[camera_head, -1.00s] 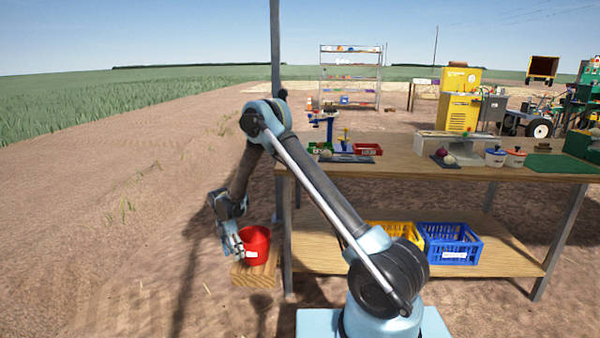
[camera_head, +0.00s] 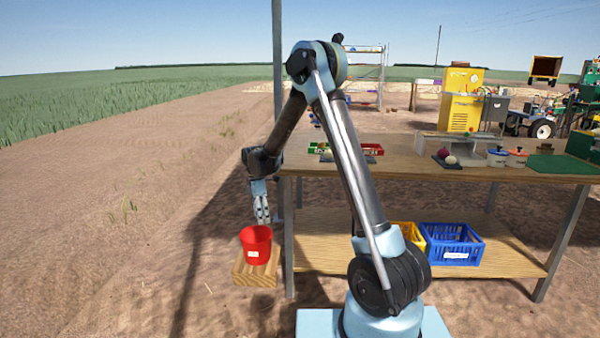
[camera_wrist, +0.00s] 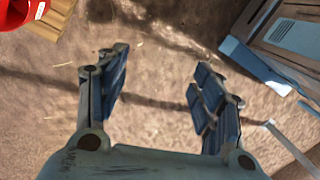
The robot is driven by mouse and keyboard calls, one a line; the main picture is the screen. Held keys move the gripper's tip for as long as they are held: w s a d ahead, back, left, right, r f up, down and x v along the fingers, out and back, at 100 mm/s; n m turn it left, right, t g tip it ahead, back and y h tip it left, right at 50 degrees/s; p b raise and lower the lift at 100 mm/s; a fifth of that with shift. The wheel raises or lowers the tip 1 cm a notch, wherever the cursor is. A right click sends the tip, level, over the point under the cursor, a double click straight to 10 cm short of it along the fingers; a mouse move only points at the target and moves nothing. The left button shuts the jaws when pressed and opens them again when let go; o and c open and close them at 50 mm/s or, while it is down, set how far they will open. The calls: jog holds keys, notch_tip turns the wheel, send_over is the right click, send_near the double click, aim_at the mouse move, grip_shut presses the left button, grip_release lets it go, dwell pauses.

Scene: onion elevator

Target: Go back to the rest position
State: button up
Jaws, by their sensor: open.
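My gripper (camera_head: 262,209) hangs pointing down at the left end of the workbench, just above and behind the red bucket. In the wrist view my gripper (camera_wrist: 155,95) has its two fingers spread wide with nothing between them but bare ground beyond. The red bucket (camera_head: 256,246) stands upright on a small wooden block, apart from the fingers. It also shows, cut off, in the top left corner of the wrist view (camera_wrist: 38,8).
The wooden block (camera_head: 255,275) stands on the ground beside the workbench (camera_head: 400,168). The bench carries trays, onions and small pots. A yellow crate (camera_head: 410,232) and a blue crate (camera_head: 450,246) sit on its lower shelf. Open dirt lies to the left.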

jog(key=s+d+r+m+t, duration=0.1)
jog(key=s+d+r+m, duration=0.3)
jog(key=d, duration=0.3)
jog(key=s+d+r+m+y, duration=0.1)
jog(key=s+d+r+m, duration=0.2)
jog(key=s+d+r, duration=0.35)
jog(key=s+d+r+m+t, duration=0.1)
jog(key=s+d+r+m, duration=0.2)
jog(key=d+r, duration=0.4)
jog(key=s+d+f+m, duration=0.2)
jog(key=s+d+m, duration=0.1)
jog(key=s, duration=0.4)
jog(key=s+d+f+m+t, duration=0.1)
jog(key=s+d+f+m, duration=0.2)
jog(key=s+d, duration=0.3)
jog(key=s+d+f+m, duration=0.2)
jog(key=s+d+m, duration=0.3)
jog(key=s, duration=0.3)
jog(key=shift+s+f+t, duration=0.25)
jog(key=shift+f+t, duration=0.15)
jog(key=shift+w+f, duration=0.2)
jog(key=shift+w, duration=0.2)
